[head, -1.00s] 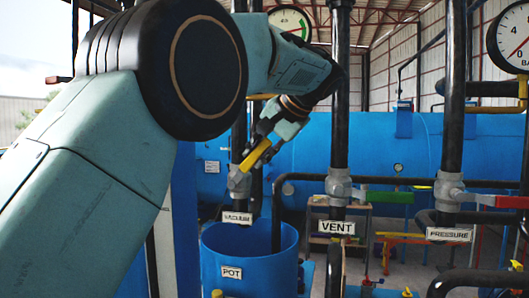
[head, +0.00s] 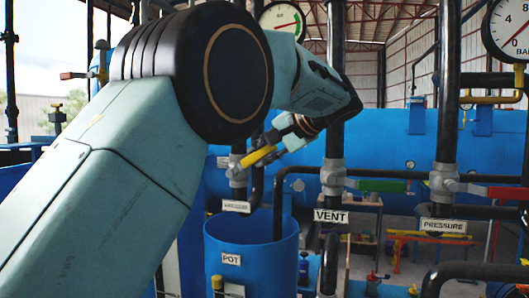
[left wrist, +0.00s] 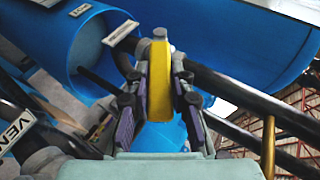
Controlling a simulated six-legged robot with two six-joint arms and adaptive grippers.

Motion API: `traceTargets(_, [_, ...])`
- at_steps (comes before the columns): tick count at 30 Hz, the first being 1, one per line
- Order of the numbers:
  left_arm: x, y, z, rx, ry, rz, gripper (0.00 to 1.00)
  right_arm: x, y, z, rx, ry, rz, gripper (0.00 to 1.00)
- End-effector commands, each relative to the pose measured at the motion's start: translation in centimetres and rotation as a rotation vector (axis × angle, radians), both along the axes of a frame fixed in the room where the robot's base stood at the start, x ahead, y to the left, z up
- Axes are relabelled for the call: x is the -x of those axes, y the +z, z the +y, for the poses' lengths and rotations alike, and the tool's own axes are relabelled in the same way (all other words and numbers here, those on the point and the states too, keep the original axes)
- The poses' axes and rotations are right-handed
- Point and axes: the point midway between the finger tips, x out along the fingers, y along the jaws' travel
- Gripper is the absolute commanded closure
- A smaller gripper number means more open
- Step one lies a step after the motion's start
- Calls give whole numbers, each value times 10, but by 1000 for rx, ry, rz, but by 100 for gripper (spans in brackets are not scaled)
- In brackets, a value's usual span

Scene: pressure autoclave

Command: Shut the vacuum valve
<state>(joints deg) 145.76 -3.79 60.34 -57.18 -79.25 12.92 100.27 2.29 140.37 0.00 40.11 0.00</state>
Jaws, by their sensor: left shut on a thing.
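The vacuum valve (head: 237,172) is a grey body on a dark vertical pipe, above a label reading VACUUM (head: 236,206). Its yellow handle (head: 257,157) slants up and to the right from the body, nearer level than upright. My left gripper (head: 275,147) is shut on the outer part of this handle. In the left wrist view the yellow handle (left wrist: 159,85) stands between the two dark finger pads, one on each side. My left arm covers the left part of the head view. My right gripper is not in view.
The vent valve (head: 333,177) with a green handle (head: 382,186) and the pressure valve (head: 443,181) with a red handle (head: 508,193) stand to the right, handles about level. The blue pot (head: 250,245) is below. Dark vertical pipes stand close to my gripper.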

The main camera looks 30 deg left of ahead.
Motion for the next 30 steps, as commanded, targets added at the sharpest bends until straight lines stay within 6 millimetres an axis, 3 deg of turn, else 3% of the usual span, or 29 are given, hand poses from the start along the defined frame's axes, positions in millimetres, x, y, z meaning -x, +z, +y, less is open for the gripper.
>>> traceTargets(8, [-2,-19,-2,-140,-2,39,100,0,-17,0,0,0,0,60])
traceTargets(19, [-4,-51,-10,-411,-3,109,100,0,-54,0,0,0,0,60])
traceTargets(30, [-4,-63,-12,-546,-2,143,100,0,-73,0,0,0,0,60])
